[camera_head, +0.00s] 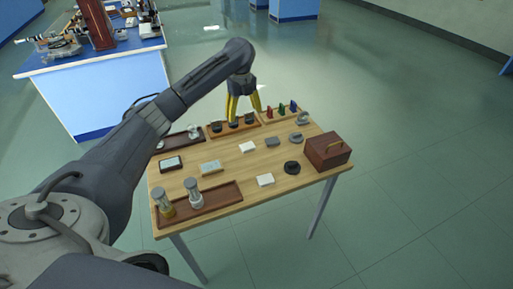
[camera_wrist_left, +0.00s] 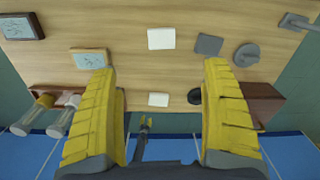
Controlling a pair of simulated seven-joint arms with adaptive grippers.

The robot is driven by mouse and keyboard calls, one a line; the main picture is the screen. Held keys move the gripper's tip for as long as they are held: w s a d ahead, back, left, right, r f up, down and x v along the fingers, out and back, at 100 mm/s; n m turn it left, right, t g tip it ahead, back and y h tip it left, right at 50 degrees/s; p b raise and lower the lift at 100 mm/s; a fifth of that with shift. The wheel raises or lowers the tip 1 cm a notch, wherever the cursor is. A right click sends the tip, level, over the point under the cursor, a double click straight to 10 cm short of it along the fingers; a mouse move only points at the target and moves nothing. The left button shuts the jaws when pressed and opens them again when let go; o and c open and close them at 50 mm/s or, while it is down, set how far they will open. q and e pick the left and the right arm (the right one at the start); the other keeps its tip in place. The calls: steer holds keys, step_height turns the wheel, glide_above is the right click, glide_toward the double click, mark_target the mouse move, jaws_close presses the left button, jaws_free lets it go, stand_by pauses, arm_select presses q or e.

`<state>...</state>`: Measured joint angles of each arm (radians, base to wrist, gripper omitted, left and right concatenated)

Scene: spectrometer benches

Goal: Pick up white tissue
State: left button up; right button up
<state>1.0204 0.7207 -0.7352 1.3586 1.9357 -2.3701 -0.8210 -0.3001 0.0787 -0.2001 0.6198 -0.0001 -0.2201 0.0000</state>
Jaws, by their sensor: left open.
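Two flat white pieces lie on the wooden table. One (camera_head: 248,147) is at its middle and the other (camera_head: 265,180) is near its front edge; I cannot tell for sure which is the tissue. In the left wrist view they show as a far white piece (camera_wrist_left: 161,39) and a near one (camera_wrist_left: 158,99), both lying between the finger lines. My left gripper (camera_head: 245,107) is open and empty above the table's back part, apart from both pieces. Its yellow fingers also frame the left wrist view (camera_wrist_left: 160,70).
A dark red box (camera_head: 327,152) stands at the table's right, beside a black round piece (camera_head: 291,167). Two bottles (camera_head: 195,193) stand on a brown tray (camera_head: 225,198) at front left. Grey pieces, framed plates and back trays surround the white pieces. A blue bench (camera_head: 100,90) stands behind left.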

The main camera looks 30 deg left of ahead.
arm_select(q)
steer(key=d, duration=0.1)
glide_toward(248, 146)
steer(key=shift+m, duration=0.3)
step_height(248, 146, down, 10)
steer(key=shift+r, duration=0.1)
stand_by(0.5)
steer(key=c, duration=0.9)
